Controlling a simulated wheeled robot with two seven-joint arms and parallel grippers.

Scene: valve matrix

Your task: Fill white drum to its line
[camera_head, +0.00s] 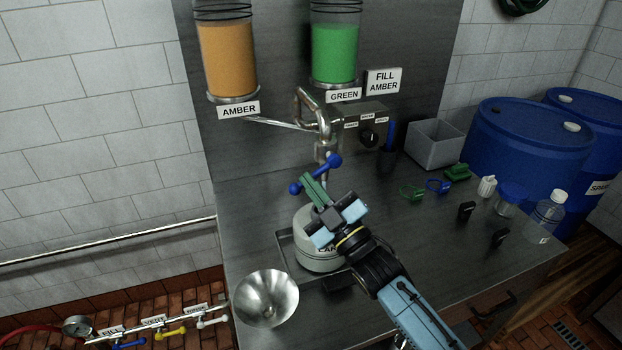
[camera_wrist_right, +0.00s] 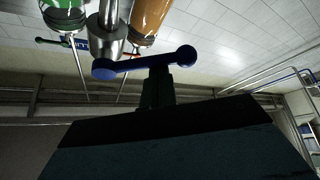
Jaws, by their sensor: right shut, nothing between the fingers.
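The white drum (camera_head: 309,258) stands on the bench below the spout (camera_head: 323,152), partly hidden by my right gripper and arm; its line and level cannot be seen. A blue lever with ball ends (camera_head: 316,174) sits on the spout valve; it also shows in the right wrist view (camera_wrist_right: 150,62). My right gripper (camera_head: 314,186) is shut and empty, its fingertips close to the lever's middle; I cannot tell if they touch. The amber tank (camera_head: 228,58) and green tank (camera_head: 334,54) hang above. A sign (camera_head: 383,81) reads "FILL AMBER". My left gripper is not in view.
A steel funnel (camera_head: 265,298) is at the bench's front left. A selector box with a black knob (camera_head: 369,138) is behind the spout. A grey bin (camera_head: 436,144), small clamps, bottles (camera_head: 548,212) and blue barrels (camera_head: 520,135) are at right. Labelled pipe valves (camera_head: 160,331) are low left.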

